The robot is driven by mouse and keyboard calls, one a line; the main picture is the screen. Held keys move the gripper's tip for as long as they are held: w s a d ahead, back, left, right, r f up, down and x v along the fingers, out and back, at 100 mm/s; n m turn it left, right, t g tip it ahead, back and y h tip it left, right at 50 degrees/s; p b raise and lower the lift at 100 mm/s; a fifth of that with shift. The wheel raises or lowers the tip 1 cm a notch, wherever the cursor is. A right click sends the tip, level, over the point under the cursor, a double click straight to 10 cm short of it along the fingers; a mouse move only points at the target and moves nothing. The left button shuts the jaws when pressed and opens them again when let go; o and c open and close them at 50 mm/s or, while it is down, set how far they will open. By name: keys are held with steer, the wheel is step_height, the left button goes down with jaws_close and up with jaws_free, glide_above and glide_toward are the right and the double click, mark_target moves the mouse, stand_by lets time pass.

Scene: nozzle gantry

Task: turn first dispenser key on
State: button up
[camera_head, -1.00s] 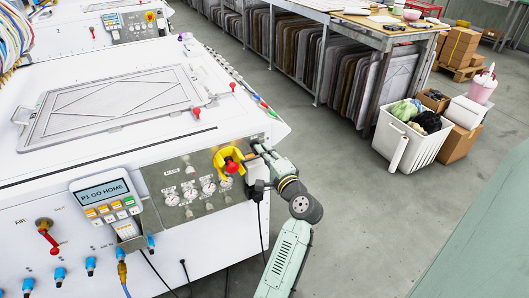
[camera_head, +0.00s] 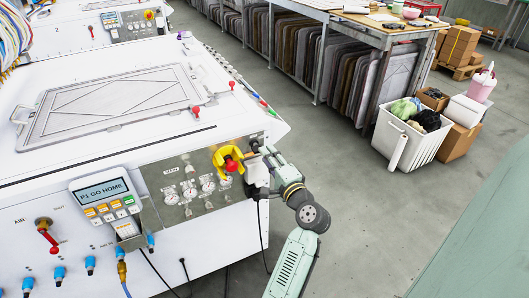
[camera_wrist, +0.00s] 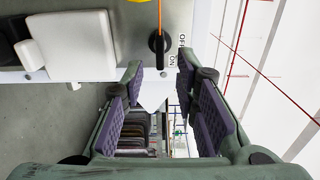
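The black dispenser key (camera_wrist: 158,43) shows in the wrist view on a pale panel, beside the printed words OFF and ON. An orange line runs up from it. My gripper (camera_wrist: 160,72) is open, with one purple-padded finger on each side below the key in the picture. Nothing is between the fingers, and they appear apart from the key. In the head view my gripper (camera_head: 257,150) is at the right end of the machine's front panel, and the arm hides the key there.
A yellow guard with a red button (camera_head: 231,165) sits just left of my gripper. A white box (camera_head: 257,174) is close beside the arm, with a cable hanging below. Gauges (camera_head: 190,193) line the panel. The floor right of the machine is clear up to a white bin (camera_head: 407,140).

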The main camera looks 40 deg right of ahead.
steer(key=v, duration=0.8)
steer(key=shift+s, duration=0.3)
